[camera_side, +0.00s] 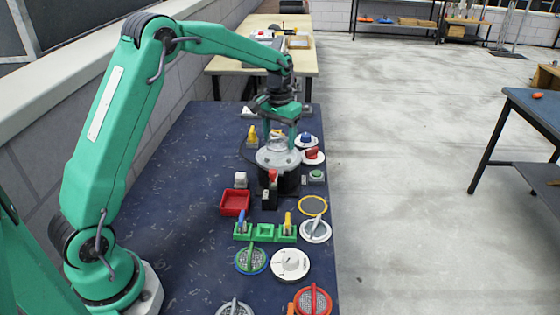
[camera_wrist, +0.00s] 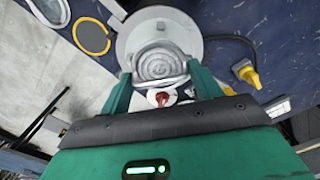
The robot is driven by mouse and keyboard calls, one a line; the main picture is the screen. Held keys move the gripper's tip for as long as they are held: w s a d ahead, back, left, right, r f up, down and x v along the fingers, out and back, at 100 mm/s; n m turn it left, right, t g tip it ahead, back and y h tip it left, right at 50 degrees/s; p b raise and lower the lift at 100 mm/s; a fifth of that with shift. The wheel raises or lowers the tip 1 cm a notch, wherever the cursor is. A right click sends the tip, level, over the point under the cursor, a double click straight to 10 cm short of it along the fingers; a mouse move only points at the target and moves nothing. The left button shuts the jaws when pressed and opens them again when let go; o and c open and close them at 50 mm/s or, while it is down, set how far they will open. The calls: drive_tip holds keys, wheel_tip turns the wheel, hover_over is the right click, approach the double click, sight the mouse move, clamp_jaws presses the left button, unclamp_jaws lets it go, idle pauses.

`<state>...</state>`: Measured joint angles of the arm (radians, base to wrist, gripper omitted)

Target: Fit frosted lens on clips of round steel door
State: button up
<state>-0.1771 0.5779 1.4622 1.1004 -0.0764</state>
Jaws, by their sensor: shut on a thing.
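My gripper (camera_wrist: 160,90) is shut on the frosted lens (camera_wrist: 158,64), a round, pale, ribbed disc between the two green fingers in the wrist view. The round steel door (camera_side: 278,160) is a grey disc on top of a dark cylindrical body on the blue bench. It also shows behind the lens in the wrist view (camera_wrist: 190,40). In the side view my gripper (camera_side: 279,137) is directly over the door, with the lens at or just above its face. I cannot tell whether the lens touches the door. The clips are hidden or too small to make out.
A red tray (camera_side: 235,203) and a green holder (camera_side: 265,233) stand nearer on the bench. A yellow plug (camera_wrist: 247,74) sits beside the door.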

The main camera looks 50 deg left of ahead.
sight(279, 134)
drive_tip(key=shift+f, duration=0.15)
drive_tip(key=shift+f, duration=0.45)
drive_tip(key=shift+f, duration=0.8)
idle(2.1)
drive_tip(key=o, duration=1.3)
drive_tip(key=shift+f, duration=0.1)
drive_tip(key=shift+r, duration=0.2)
drive_tip(key=shift+r, duration=3.75)
drive_tip(key=shift+r, duration=0.1)
